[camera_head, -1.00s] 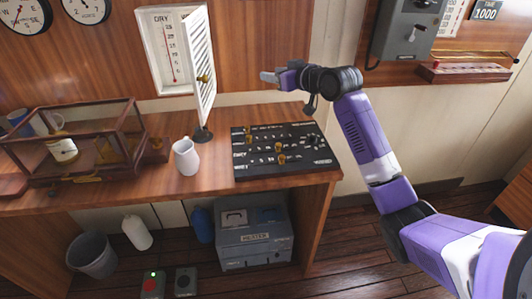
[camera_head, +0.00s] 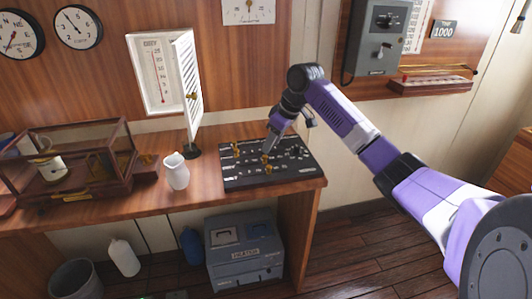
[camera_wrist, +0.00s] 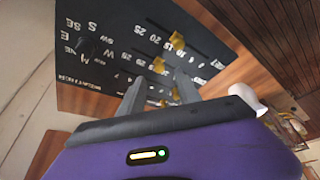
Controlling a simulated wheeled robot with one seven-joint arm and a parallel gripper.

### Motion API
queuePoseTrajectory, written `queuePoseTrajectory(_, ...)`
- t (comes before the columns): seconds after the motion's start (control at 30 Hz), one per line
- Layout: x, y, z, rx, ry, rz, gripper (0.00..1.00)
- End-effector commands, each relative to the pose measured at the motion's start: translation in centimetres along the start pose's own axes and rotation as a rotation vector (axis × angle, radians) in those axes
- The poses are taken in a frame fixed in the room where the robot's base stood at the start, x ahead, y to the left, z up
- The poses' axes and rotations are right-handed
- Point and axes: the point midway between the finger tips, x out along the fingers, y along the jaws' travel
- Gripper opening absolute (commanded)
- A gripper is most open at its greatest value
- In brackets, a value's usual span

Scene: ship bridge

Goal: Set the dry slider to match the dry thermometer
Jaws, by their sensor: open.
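The dry thermometer (camera_head: 161,72) hangs in a white cabinet on the wall, with its louvred door swung open; its reading is too small to make out. A black slider panel (camera_head: 300,179) lies on the desk and carries several brass slider knobs, one at its upper left (camera_head: 236,147). I cannot tell which row is the dry slider. In the wrist view one knob (camera_wrist: 177,39) stands on a scale numbered around 15 to 25. Another knob (camera_wrist: 159,65) is just beyond my fingertips. My gripper (camera_head: 270,143) is open and empty, pointing down over the panel.
A white jug (camera_head: 177,172) stands left of the panel. The cabinet door (camera_head: 193,90) juts out behind the panel's left side. A glass-sided wooden case (camera_head: 75,160) stands on the left of the desk. A grey telephone box (camera_head: 378,40) is on the wall at right.

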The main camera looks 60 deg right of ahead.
Motion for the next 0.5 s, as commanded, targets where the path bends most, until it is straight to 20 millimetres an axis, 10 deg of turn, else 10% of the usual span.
queuePoseTrajectory(0.5,5.1,0.0,0.0,0.001,0.001,0.002,0.4)
